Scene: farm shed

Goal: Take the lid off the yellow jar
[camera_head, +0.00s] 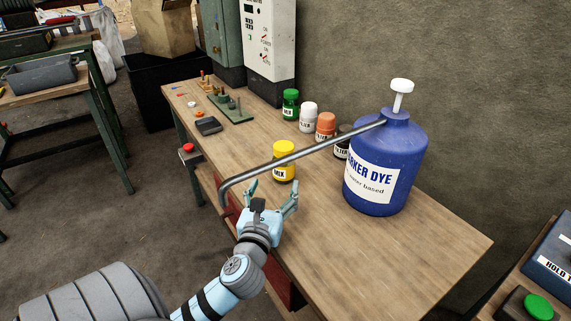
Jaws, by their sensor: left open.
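The yellow jar (284,172) stands upright on the wooden workbench (345,255). A grey metal spout tube passes in front of the jar's upper part in this view. My left gripper (272,193) is open, its light blue fingers spread and pointing toward the jar from the near side. The fingers appear empty; the gap to the jar cannot be judged exactly. My right gripper is not in view.
A large blue dye bottle (385,165) stands right of the jar; its long spout (290,158) reaches left above the bench. Behind are green (290,104), white (308,117), orange (326,126) and black (343,141) jars. The bench's front right is clear.

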